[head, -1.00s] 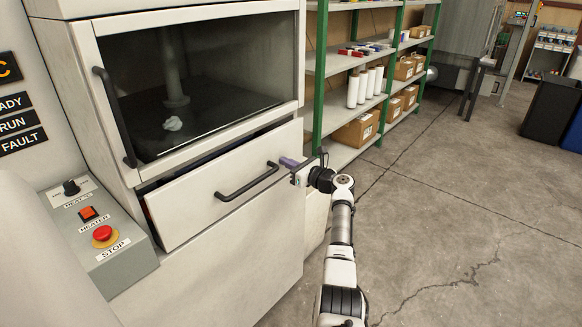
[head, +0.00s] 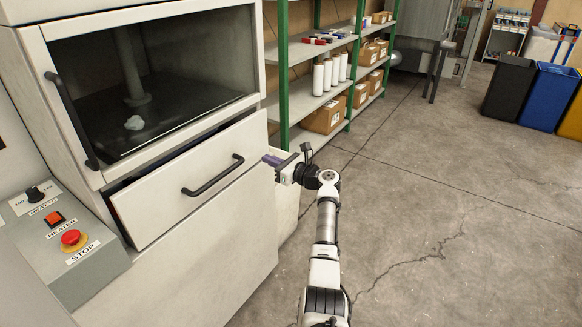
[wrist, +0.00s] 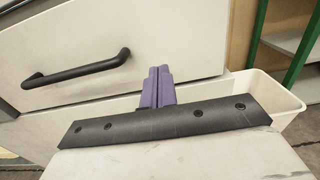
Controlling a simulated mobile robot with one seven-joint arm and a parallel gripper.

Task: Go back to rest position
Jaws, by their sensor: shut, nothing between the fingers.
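My gripper (head: 271,160) has purple fingers, pointing left toward the machine's drawer front at its right end. In the wrist view the two purple fingers (wrist: 157,86) lie side by side, shut and empty. The drawer (head: 190,180) is pulled out a little, with a dark gap along its top edge. Its black handle (head: 213,176) is to the left of my gripper and apart from it; it also shows in the wrist view (wrist: 77,71).
The machine's window (head: 165,75) is closed, with a small white lump (head: 134,122) inside. A control box (head: 62,240) is at left. A pale bin (head: 287,190) stands behind my gripper. Shelves (head: 315,95) stand behind. Bins (head: 509,90) are far right. Floor to the right is clear.

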